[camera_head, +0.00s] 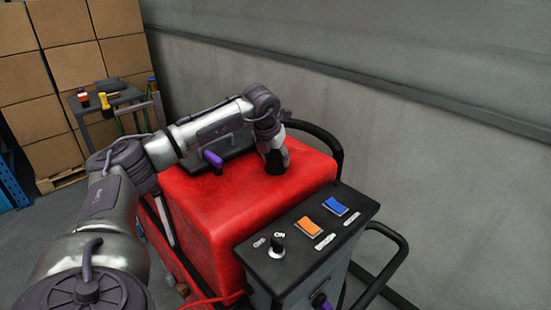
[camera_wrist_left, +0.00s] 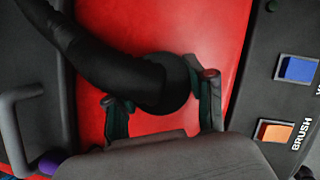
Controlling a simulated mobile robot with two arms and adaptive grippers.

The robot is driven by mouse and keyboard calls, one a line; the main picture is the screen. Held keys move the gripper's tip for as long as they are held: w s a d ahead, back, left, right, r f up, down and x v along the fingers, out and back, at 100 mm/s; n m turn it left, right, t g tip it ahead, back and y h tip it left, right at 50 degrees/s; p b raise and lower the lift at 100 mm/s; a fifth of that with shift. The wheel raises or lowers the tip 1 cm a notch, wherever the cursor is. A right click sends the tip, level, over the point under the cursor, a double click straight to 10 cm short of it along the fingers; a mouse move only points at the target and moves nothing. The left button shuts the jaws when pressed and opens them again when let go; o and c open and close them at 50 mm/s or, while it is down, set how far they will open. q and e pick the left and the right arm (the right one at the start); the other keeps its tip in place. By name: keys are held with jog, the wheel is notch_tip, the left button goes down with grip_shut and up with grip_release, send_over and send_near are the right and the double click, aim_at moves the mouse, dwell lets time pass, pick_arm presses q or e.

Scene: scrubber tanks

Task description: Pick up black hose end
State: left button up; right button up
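The black hose end (camera_head: 275,165) stands on top of the red tank (camera_head: 225,205), toward its far side. In the left wrist view the black hose (camera_wrist_left: 105,65) curves in from the upper left to its round end (camera_wrist_left: 176,84) over the red surface. My left gripper (camera_head: 277,152) reaches over the tank from the left, down at the hose end. In the wrist view its two fingers (camera_wrist_left: 163,108) are spread on either side of the hose end. The right finger is very close to it; red shows between the left finger and the hose. Contact is unclear. My right gripper is out of view.
A control panel (camera_head: 284,268) with a knob and orange and blue switches adjoins the tank's near right. Black tube handles (camera_head: 397,262) curve beside it. A grey wall (camera_head: 430,150) stands behind. Cardboard boxes (camera_head: 65,65) and a small tool table (camera_head: 108,98) stand at left.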

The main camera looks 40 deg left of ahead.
aim_at(276, 152)
pick_arm(q)
jog(key=c, duration=0.6)
jog(key=shift+r, duration=0.1)
jog(key=shift+w+r+b, duration=0.15)
jog(key=shift+r+b, duration=0.2)
jog(key=shift+r, duration=0.15)
notch_tip(276, 152, up, 3)
jog(key=shift+f+b, duration=0.1)
jog(key=shift+b, duration=0.5)
jog(key=d+r, duration=0.3)
jog(key=w+d+r, duration=0.1)
jog(key=d+r, duration=0.2)
jog(key=d, duration=0.1)
jog(key=d+r, duration=0.4)
jog(key=shift+w+d, duration=0.25)
jog(key=shift+w, duration=0.1)
jog(key=shift+a, duration=0.1)
